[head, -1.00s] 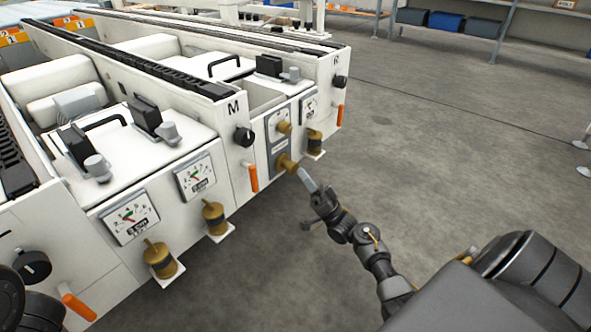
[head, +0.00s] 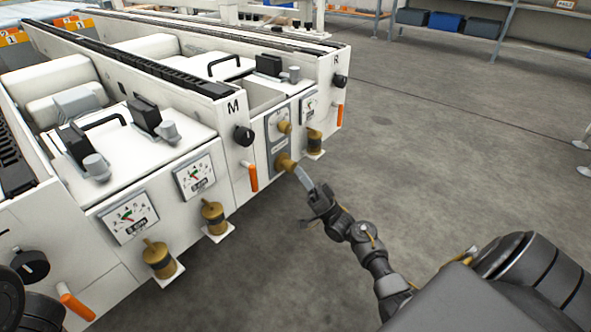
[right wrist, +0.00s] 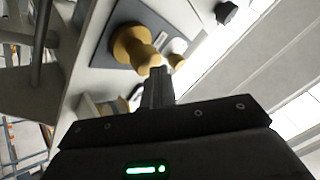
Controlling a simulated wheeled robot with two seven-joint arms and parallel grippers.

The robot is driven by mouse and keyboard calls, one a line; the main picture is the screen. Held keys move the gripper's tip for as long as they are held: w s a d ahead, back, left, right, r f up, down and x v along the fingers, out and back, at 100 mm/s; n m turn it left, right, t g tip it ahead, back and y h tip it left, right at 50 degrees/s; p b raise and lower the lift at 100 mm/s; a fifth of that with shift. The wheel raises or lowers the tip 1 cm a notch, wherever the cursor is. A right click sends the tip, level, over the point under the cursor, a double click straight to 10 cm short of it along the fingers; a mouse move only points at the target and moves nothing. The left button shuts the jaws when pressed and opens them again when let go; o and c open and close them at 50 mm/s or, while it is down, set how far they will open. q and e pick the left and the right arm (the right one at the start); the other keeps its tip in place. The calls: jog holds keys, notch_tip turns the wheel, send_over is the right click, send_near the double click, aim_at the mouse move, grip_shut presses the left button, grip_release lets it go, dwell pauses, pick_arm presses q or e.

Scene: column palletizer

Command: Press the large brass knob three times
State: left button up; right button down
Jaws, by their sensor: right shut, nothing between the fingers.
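The large brass knob (head: 285,163) sticks out from the lower part of a grey plate (head: 279,140) on the front of the white machine. A smaller brass knob (head: 284,127) sits above it on the same plate. My right gripper (head: 299,174) is shut and empty, with its fingertips at the outer end of the large knob. In the right wrist view, the large knob (right wrist: 132,46) is just beyond the closed fingertips (right wrist: 157,72), slightly left. The smaller knob (right wrist: 178,46) is to their right. I cannot tell whether the fingertips touch the large knob. My left gripper is out of view.
A black knob (head: 244,135) and an orange handle (head: 253,177) are left of the plate. Brass valves (head: 214,217) stick out below the gauges (head: 195,176). The floor (head: 440,150) right of the machine is open.

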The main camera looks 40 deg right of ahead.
jog(key=shift+w+a, duration=0.2)
jog(key=shift+w, duration=0.4)
dwell(0.3)
jog(key=shift+s, duration=0.15)
jog(key=shift+s+d+p, duration=0.25)
jog(key=shift+s+p, duration=0.1)
jog(key=shift+s, duration=0.3)
jog(key=shift+s+d+p, duration=0.2)
jog(key=shift+s+p, duration=0.1)
jog(key=shift+s, duration=0.35)
jog(key=s, duration=0.1)
jog(key=s+d+p, duration=0.1)
jog(key=s, duration=0.1)
jog(key=s+p, duration=0.1)
jog(key=s, duration=0.1)
jog(key=shift+d, duration=0.25)
jog(key=shift+w, duration=0.1)
dwell(0.7)
